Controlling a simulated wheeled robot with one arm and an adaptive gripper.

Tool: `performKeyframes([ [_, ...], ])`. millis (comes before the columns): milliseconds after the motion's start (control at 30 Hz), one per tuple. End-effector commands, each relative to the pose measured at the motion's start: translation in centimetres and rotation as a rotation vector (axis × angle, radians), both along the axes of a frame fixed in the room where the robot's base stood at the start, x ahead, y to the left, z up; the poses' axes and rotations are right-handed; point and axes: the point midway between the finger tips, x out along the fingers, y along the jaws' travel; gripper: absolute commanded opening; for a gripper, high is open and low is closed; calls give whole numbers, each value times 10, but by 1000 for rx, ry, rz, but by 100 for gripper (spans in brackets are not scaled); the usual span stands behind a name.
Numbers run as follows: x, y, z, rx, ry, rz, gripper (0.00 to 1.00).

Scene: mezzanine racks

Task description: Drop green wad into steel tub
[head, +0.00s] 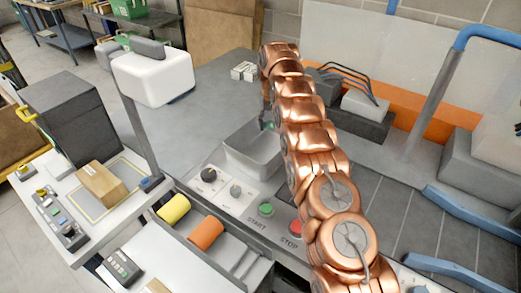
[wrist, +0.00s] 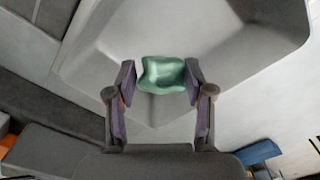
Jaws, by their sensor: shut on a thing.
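The green wad (wrist: 162,74) sits between the two dark fingers of my gripper (wrist: 160,82), which touch it from both sides in the wrist view. The steel tub (wrist: 245,35) fills much of the wrist view behind the wad, its sloping walls and a corner showing. In the head view the tub (head: 245,162) is a grey open box on the bench, partly covered by my copper arm. My gripper (head: 266,122) hangs over the tub there, and only a small patch of green shows. I cannot tell the height of the wad above the tub floor.
A control panel with knobs, a green START button (head: 265,209) and a red STOP button (head: 295,228) lies in front of the tub. A yellow roll (head: 173,208) and an orange roll (head: 205,233) lie at the left front. A blue-grey post (head: 425,110) stands at the right.

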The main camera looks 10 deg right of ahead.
Motion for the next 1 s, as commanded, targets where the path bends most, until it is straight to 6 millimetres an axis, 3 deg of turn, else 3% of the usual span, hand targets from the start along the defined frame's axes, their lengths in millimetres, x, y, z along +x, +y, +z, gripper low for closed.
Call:
performKeyframes([
  [200,-1,0,-20,0,2,0,37],
  [533,0,0,-25,0,-1,0,37],
  [567,0,0,-25,0,-1,0,53],
  [800,0,0,-25,0,0,0,78],
  [1000,0,0,-25,0,0,0,82],
])
